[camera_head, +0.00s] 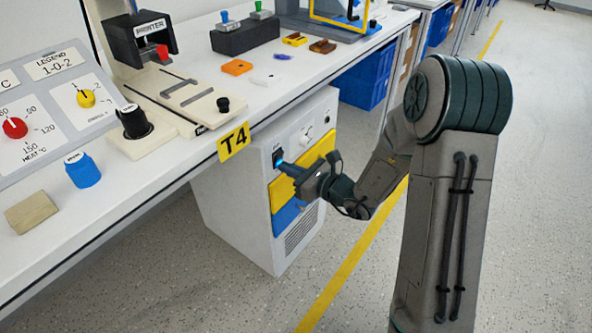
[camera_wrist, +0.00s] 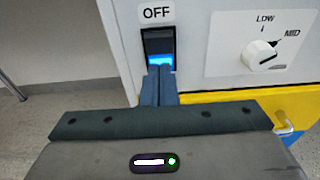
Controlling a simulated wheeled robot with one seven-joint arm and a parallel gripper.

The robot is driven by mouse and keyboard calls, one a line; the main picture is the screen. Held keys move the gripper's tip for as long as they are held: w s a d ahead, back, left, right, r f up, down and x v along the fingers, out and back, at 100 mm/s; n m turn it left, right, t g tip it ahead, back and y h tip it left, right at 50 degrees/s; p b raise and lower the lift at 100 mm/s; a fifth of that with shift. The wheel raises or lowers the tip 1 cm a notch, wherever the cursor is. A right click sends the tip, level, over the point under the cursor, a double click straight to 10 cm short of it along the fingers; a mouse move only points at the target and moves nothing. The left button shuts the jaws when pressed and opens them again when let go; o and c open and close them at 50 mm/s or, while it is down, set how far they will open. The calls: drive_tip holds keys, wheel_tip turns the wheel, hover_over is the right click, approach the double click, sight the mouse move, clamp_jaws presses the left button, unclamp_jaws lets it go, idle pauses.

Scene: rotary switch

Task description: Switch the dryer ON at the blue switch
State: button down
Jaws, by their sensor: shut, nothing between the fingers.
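The blue switch (camera_wrist: 159,48) is a rocker in a black frame on the white dryer cabinet, under a label reading OFF (camera_wrist: 156,13). Its upper half is dark and its lower half glows bright blue. The switch also shows in the head view (camera_head: 278,158), on the front of the cabinet (camera_head: 238,205) under the bench. My gripper (camera_wrist: 160,70) is shut and empty, its fingertips at the lower edge of the lit half. I cannot tell whether they touch it. In the head view my gripper (camera_head: 284,166) reaches the switch from the right.
A white rotary knob (camera_wrist: 262,55) marked LOW and MID is right of the switch. Yellow and blue panels (camera_head: 287,218) lie below. The bench edge with a T4 tag (camera_head: 234,141) overhangs the cabinet. Open floor (camera_head: 400,270) lies in front.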

drive_tip(key=s+d+f+p, duration=0.2)
drive_tip(key=s+d, duration=0.6)
drive_tip(key=d, duration=0.3)
drive_tip(key=shift+d, duration=0.2)
drive_tip(key=shift+s, duration=0.1)
drive_tip(key=s+a+r+n+g+h+p, duration=0.1)
drive_tip(key=s+a+r+n+g+p, duration=0.3)
drive_tip(key=s+r+n+p, duration=0.55)
drive_tip(key=s+a+r+n+g+h+p, duration=0.15)
drive_tip(key=s+r+n+g+p, duration=0.4)
drive_tip(key=r, duration=0.65)
drive_tip(key=s+d+r+n+t+h+p, duration=0.1)
drive_tip(key=d+r+n+h+p, duration=0.4)
drive_tip(key=r+p, duration=0.3)
drive_tip(key=s+d+r+n+t+h+p, duration=0.1)
drive_tip(key=d+r+n+h+p, duration=0.4)
drive_tip(key=r, duration=0.8)
drive_tip(key=d+h+p, duration=0.1)
drive_tip(key=p, duration=0.2)
drive_tip(key=shift+s+d+r, duration=0.2)
drive_tip(key=shift+d+r, duration=0.1)
